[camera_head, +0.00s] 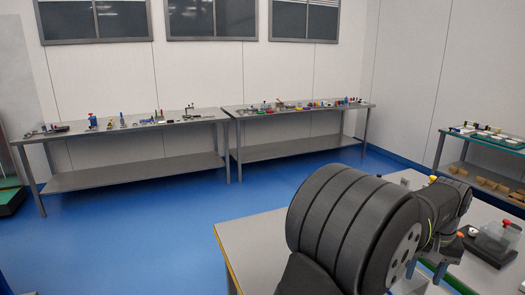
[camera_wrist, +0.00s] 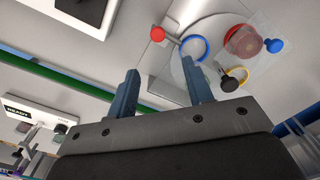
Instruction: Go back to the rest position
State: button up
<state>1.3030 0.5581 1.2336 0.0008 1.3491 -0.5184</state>
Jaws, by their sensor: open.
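My gripper (camera_wrist: 161,84) shows in the wrist view with its two blue-grey fingers spread wide apart. Nothing is held between the fingers. I cannot tell the exact gap between fingers and tub.
On the near table, a clear container with a red top (camera_head: 498,236) stands on a black base. A green strip (camera_wrist: 90,87) crosses the wrist view beside a white labelled block (camera_wrist: 35,118). Two long benches (camera_head: 130,128) with small parts line the back wall; blue floor between is clear.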

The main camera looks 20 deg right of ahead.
notch_tip(320, 180, up, 6)
notch_tip(320, 180, down, 18)
jog(key=shift+r, duration=0.15)
jog(key=s, duration=0.3)
jog(key=shift+f, duration=0.2)
notch_tip(320, 180, up, 16)
jog(key=w+m, duration=0.2)
jog(key=m, duration=0.7)
jog(key=shift+a+f, duration=0.1)
